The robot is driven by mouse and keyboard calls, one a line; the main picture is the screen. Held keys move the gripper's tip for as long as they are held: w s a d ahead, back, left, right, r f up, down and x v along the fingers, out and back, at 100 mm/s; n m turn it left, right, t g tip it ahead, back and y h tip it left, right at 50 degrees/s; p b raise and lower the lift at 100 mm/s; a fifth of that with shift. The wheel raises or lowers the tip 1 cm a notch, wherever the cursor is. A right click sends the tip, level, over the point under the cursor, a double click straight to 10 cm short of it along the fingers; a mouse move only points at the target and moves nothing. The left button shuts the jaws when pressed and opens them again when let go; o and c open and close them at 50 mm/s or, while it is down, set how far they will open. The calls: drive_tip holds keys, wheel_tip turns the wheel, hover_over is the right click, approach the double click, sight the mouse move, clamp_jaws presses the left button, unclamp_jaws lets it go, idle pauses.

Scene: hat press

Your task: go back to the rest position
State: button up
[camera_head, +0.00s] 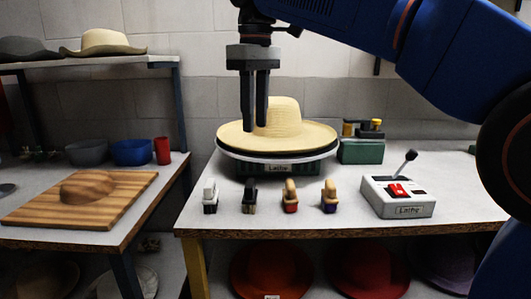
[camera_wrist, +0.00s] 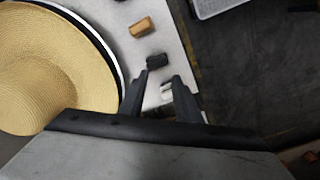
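My gripper (camera_head: 254,128) hangs pointing down in the head view, in front of the left part of the straw hat (camera_head: 283,122). In the wrist view my gripper (camera_wrist: 158,88) shows its two dark fingers apart, with nothing held between them. The straw hat lies brim down on the round plate of the lathe (camera_head: 277,168), and it also fills the left of the wrist view (camera_wrist: 40,65). The gap between fingers and hat is hard to judge.
Several small brushes stand along the front of the table (camera_head: 240,220), such as a black one (camera_head: 249,197). A control box (camera_head: 397,196) with a lever and red switch is at right. A wooden board (camera_head: 80,198) lies on the left table. Shelved hats (camera_head: 103,42) are at upper left.

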drive_tip(key=s+d+f+m+t, duration=0.1)
drive_tip(key=d+f+m, duration=0.15)
drive_tip(key=d, duration=0.35)
drive_tip(key=s+d+f+m, duration=0.1)
drive_tip(key=s+d+f, duration=0.15)
drive_tip(key=d, duration=0.35)
drive_tip(key=s+d+f+m+t, duration=0.1)
drive_tip(key=s+d+f, duration=0.4)
drive_tip(key=f, duration=0.5)
drive_tip(key=s+d+f+m+t, duration=0.1)
drive_tip(key=s+d+f+m, duration=0.3)
drive_tip(key=s+d+f, duration=0.2)
drive_tip(key=s+d+f+m+t, duration=0.1)
drive_tip(key=s+d+f+m, duration=0.2)
drive_tip(key=f, duration=1.1)
drive_tip(key=s+d, duration=0.3)
drive_tip(key=d, duration=0.2)
drive_tip(key=shift+s+d, duration=0.15)
drive_tip(key=shift+s, duration=0.05)
